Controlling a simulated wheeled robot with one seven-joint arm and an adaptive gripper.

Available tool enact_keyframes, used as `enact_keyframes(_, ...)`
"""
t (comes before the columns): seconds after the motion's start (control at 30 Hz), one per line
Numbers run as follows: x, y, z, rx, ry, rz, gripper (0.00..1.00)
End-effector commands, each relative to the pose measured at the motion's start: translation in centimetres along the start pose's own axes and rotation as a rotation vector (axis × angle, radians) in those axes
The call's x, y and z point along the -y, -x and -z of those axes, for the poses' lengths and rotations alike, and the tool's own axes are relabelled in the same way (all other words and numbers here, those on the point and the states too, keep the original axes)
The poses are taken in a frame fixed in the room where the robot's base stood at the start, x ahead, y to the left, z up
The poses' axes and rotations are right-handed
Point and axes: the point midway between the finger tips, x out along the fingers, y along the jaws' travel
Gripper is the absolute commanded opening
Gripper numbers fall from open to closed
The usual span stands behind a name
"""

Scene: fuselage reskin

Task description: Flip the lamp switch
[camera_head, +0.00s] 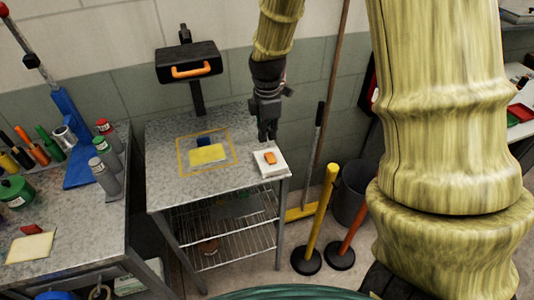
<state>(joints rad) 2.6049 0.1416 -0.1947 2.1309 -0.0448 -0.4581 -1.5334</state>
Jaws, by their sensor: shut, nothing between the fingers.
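The switch is an orange rocker (269,158) on a white square base (276,170), at the right front corner of a small grey metal table (165,140). A black lamp head (200,55) with an orange handle (190,71) stands on a black post behind the table. My gripper (267,138) points down, its fingers shut and empty, just above and behind the switch in the picture. Its tips appear apart from the rocker, though the exact height gap is hard to tell. Whether the lamp is lit cannot be told.
A yellow pad (208,154) and a small dark blue block (205,141) lie inside a yellow outlined square on the table. A workbench (105,215) with bottles and tools stands at left. Yellow (321,215) and orange posts and a grey bin (350,190) stand at right.

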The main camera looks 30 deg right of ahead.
Motion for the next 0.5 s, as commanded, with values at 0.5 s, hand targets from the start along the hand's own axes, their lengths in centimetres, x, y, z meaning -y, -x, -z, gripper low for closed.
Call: enact_keyframes(0.5, 0.1, -5.6, 0.0, 0.001, 0.0, 0.003, 0.0)
